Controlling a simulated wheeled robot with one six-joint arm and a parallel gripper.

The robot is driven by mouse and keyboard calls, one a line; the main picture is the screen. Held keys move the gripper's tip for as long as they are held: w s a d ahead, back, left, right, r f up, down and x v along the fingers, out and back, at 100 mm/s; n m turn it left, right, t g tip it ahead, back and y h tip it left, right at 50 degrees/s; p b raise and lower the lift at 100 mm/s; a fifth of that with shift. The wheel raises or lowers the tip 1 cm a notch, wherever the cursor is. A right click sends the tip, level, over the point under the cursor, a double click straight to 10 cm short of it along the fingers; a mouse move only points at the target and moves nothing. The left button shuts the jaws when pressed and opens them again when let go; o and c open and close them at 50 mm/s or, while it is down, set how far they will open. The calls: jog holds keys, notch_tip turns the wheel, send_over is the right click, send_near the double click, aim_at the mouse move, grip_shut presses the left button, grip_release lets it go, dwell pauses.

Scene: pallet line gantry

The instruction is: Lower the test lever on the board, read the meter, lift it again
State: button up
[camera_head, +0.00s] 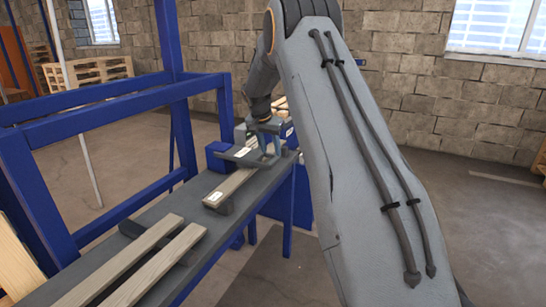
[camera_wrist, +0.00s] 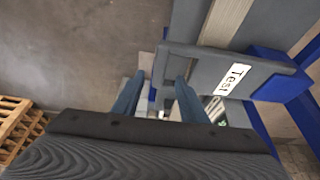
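The test lever (camera_wrist: 205,70) is a flat grey arm with a white "Test" label, joined to a blue block (camera_wrist: 280,85) at its right in the wrist view. Its left end has a slotted opening with a bar across the tip. My gripper (camera_wrist: 158,98) has its fingers apart, one outside the tip and the other at the slot. I cannot tell whether they touch the bar. In the head view the lever (camera_head: 238,154) lies roughly level beside my gripper (camera_head: 269,140). I cannot make out a meter; part of the area below the lever is hidden.
A grey conveyor bench (camera_head: 110,252) carries wooden planks (camera_head: 155,262), with a labelled plank (camera_head: 228,188) near the lever. A blue frame (camera_head: 120,95) stands at the left. Wooden pallets (camera_head: 88,72) stand behind it. The floor at right is partly clear.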

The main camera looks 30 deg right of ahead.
aim_at(273, 159)
jog(key=shift+p+x, duration=0.65)
jog(key=shift+x, duration=2.25)
grip_shut()
